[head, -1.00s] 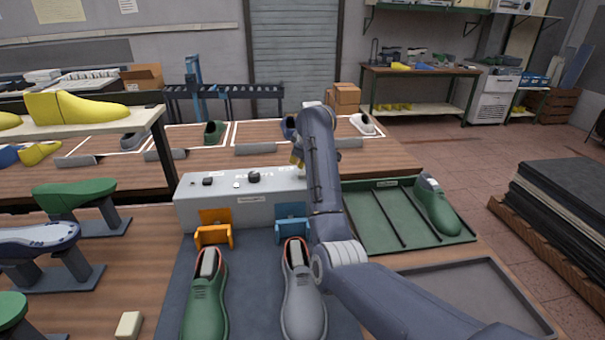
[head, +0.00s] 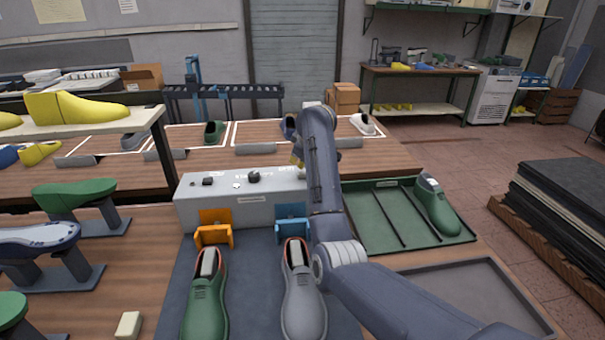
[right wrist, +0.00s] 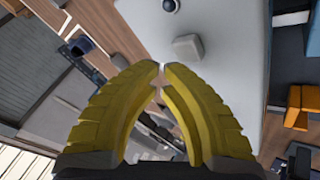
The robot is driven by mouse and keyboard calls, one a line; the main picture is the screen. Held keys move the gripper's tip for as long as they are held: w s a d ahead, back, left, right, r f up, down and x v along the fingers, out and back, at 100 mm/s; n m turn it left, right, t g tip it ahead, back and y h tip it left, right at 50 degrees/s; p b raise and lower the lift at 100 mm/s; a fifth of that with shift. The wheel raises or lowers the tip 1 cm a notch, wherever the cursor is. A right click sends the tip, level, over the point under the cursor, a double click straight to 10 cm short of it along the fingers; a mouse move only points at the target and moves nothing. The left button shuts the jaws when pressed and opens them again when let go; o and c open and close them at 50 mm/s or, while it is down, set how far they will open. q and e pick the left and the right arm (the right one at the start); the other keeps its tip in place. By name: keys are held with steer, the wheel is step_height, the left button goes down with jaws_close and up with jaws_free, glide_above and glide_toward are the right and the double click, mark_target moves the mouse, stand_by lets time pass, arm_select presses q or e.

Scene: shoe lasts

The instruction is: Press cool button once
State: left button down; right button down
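The light grey control box (head: 235,205) stands behind two shoes. On its top are a dark block (head: 208,181), a small white piece (head: 236,185) and a dark knob (head: 253,177); labels are too small to read, so I cannot tell which is the cool button. My right gripper (head: 297,161) is over the box's right end, mostly hidden by my arm. In the right wrist view its yellow fingers (right wrist: 161,68) meet at the tips, holding nothing. A pale square button (right wrist: 188,47) lies just beyond them, with a dark round knob (right wrist: 170,5) further off. My left gripper is not in view.
An orange holder (head: 213,236) and a blue holder (head: 292,230) stand before the box. A green shoe (head: 205,300) and a grey shoe (head: 302,305) lie in front. A green tray (head: 375,220) with another green shoe (head: 437,205) is to the right.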

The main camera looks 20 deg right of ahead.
steer(key=shift+f, duration=0.15)
steer(key=shift+f, duration=0.3)
steer(key=shift+f, duration=0.55)
stand_by(1.4)
steer(key=shift+r, duration=1)
steer(key=shift+r, duration=0.1)
steer(key=shift+r, duration=2.4)
